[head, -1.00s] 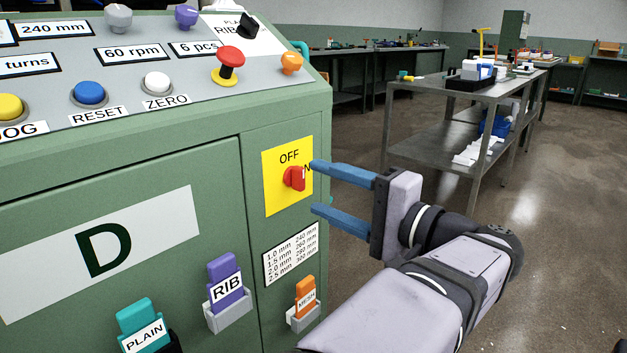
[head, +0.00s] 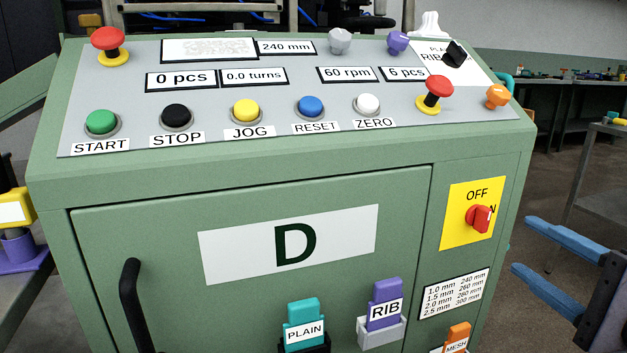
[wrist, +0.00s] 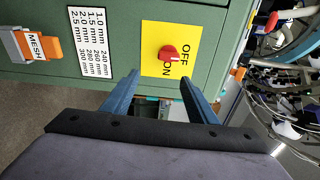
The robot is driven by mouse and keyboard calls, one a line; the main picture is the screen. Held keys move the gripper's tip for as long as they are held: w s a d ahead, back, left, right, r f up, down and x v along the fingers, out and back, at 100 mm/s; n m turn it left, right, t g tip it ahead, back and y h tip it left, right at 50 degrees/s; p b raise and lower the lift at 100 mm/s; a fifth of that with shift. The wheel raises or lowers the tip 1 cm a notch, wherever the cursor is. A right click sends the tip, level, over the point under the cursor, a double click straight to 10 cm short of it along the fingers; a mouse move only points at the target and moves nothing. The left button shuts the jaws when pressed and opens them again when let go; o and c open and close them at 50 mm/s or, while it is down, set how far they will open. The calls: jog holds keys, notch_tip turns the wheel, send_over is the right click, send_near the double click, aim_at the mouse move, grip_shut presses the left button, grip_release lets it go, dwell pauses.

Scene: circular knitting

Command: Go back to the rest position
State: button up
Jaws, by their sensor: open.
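My gripper (head: 540,262) is at the right edge of the head view, its two blue fingers apart and empty. It is beside the front right corner of the green machine (head: 150,190). The red rotary switch (head: 479,219) on the yellow OFF/ON plate (head: 460,238) is to the left of the fingertips, with a gap between. In the wrist view my gripper (wrist: 158,80) is open, and the red switch (wrist: 170,55) shows beyond the fingers, touched by neither.
The panel carries a red emergency button (head: 436,92), an orange knob (head: 498,96) and several coloured push buttons. Cartridges marked PLAIN (head: 304,318), RIB (head: 383,303) and MESH (head: 457,335) sit low on the front. A black door handle (head: 133,300) sticks out. Floor shows to the right.

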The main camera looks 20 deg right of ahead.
jog(key=s+f+m+g+p, duration=0.15)
jog(key=s+f+g, duration=0.25)
jog(key=f, duration=0.4)
jog(key=s+f+g+p, duration=0.2)
jog(key=s+f+g, duration=0.25)
jog(key=f, duration=0.45)
jog(key=s+f+m+g+p, duration=0.1)
jog(key=s+f+g+p, duration=0.1)
jog(key=s+f+g, duration=0.45)
jog(key=w+a+r+n+p, duration=0.5)
jog(key=a+r+p, duration=0.5)
jog(key=p, duration=0.6)
jog(key=w+a+r+n+g+y+p, duration=0.1)
jog(key=w+a+r+n+p, duration=0.5)
jog(key=r+p, duration=0.9)
jog(key=w+a+r+n+g+p, duration=0.1)
jog(key=w+a+r+n+p, duration=0.4)
jog(key=a+r+n+p, duration=0.6)
notch_tip(320, 180, up, 2)
jog(key=a+p, duration=0.3)
jog(key=p, duration=0.3)
jog(key=shift+w+y, duration=0.3)
jog(key=shift+w, duration=0.1)
